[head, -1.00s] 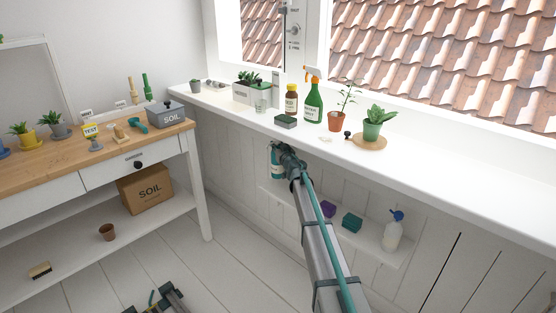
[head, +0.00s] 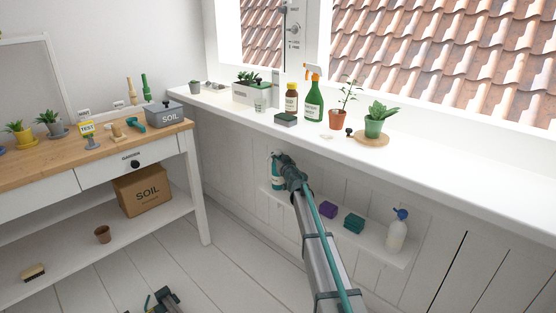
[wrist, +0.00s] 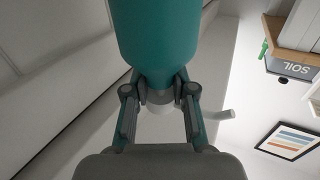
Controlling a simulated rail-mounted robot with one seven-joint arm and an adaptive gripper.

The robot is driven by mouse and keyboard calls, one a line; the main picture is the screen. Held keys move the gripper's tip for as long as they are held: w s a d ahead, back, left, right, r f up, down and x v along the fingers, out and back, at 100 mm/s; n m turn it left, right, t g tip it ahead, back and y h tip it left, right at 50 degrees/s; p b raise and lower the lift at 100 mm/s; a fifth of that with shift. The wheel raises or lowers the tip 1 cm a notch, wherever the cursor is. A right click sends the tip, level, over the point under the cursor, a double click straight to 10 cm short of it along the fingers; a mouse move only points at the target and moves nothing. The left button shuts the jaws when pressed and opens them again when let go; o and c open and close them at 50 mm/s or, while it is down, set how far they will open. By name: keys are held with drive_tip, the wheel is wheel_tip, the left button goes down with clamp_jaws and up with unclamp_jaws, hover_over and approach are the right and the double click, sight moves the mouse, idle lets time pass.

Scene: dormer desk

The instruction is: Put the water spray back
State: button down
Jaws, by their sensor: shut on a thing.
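A teal spray bottle (head: 277,176) with a pale label and a white head is upright at the left end of the low wall shelf (head: 375,243). Whether its base touches the shelf is unclear. My gripper (head: 285,172) is shut on its upper part from the right. In the wrist view, which is upside down, the teal bottle body (wrist: 157,35) is at the top and my gripper (wrist: 160,92) closes around its neck. The white head is partly hidden between the fingers.
The shelf also holds a purple block (head: 328,210), a teal block (head: 354,223) and a white bottle with a blue top (head: 397,232). Above, the white sill (head: 440,165) overhangs, with a green bottle with an orange trigger (head: 314,98) and potted plants.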

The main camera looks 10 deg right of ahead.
drive_tip(key=c, duration=1)
unclamp_jaws()
drive_tip(key=shift+f, duration=0.1)
drive_tip(key=shift+o, duration=0.2)
drive_tip(key=shift+r, duration=0.2)
drive_tip(key=s+d+p, duration=0.2)
drive_tip(key=s+p, duration=0.1)
drive_tip(key=s, duration=0.8)
drive_tip(key=shift+s+d, duration=0.15)
drive_tip(key=shift+s, duration=0.25)
